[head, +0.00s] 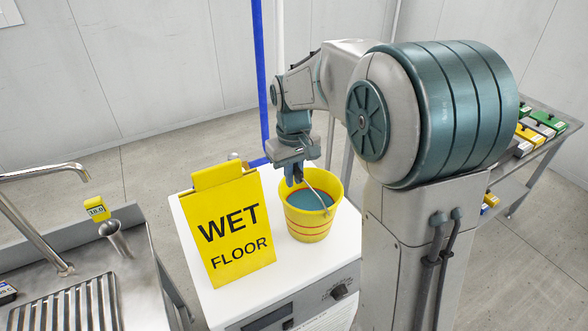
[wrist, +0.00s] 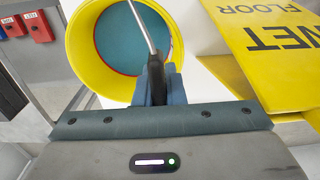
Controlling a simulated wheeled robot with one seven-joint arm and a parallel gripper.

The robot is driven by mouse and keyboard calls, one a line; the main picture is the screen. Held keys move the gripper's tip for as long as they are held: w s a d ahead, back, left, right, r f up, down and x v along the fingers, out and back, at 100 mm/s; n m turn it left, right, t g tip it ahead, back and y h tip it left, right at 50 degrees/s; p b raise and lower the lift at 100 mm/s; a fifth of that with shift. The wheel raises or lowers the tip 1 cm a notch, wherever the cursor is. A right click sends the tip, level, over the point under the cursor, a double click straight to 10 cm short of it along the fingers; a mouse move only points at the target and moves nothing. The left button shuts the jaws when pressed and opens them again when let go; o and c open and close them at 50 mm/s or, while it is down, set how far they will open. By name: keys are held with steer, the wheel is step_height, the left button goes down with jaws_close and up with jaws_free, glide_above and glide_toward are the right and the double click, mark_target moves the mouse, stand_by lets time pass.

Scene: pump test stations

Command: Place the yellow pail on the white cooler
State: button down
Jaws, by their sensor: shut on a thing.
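The yellow pail (head: 309,222) has red bands and blue contents. It is upright at the right part of the white cooler's top (head: 285,283), and I cannot tell whether it touches the surface. My gripper (head: 294,178) is above the pail's rim, shut on its thin metal handle. The wrist view shows the pail's yellow rim (wrist: 88,60) and the handle running between my fingers (wrist: 158,88). The white cooler is a box with a display and a dark knob on its front. My fingers hide part of the handle and near rim.
A yellow wet floor sign (head: 232,232) stands on the cooler just left of the pail. A steel sink (head: 140,262) with a tap is at the left. A blue pipe (head: 261,80) rises behind. A metal bench (head: 545,150) with coloured boxes stands at the right.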

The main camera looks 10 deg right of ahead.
steer(key=c, duration=1.9)
jaws_free()
steer(key=shift+f, duration=0.15)
steer(key=o, duration=0.4)
step_height(320, 180, up, 11)
steer(key=shift+s+r, duration=0.1)
steer(key=shift+r, duration=0.5)
steer(key=s+d+f+m+t, duration=0.1)
steer(key=s+f, duration=0.4)
steer(key=s, duration=0.5)
steer(key=s+d+f+m+t, duration=0.2)
steer(key=s+d+f, duration=0.1)
steer(key=s, duration=0.7)
steer(key=shift+f+m, duration=0.3)
steer(key=shift+f, duration=0.6)
